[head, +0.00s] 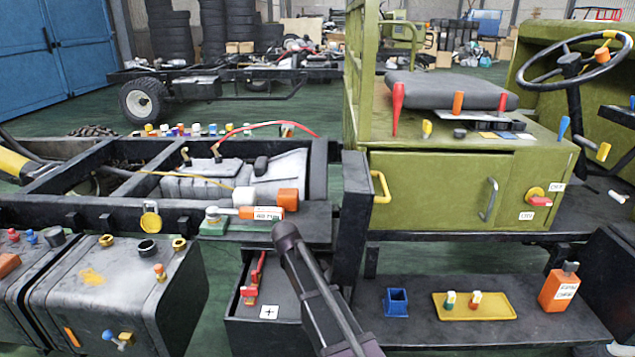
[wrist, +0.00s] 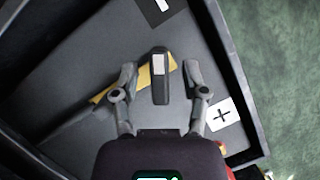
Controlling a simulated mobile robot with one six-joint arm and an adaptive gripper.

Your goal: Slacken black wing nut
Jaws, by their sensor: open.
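A narrow black piece with a pale patch, which looks like the black wing nut (wrist: 160,93), shows in the wrist view over a dark grey surface. A yellow strip (wrist: 130,80) lies beside and partly behind it. My gripper (wrist: 160,72) is open, with one finger on each side of the black piece and a visible gap to both. I cannot tell how far the fingertips are above the surface. In the head view my arm covers part of the dark box (head: 262,335), and neither the wing nut nor my fingertips can be made out there.
The box wall (wrist: 235,75) runs close on the right. A white plus label (wrist: 222,114) lies inside it. A red part (head: 254,285) stands in the box. The chassis beam (head: 356,195) rises beside it. A shelf at right holds a yellow tray (head: 505,311) and a blue cup (head: 396,303).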

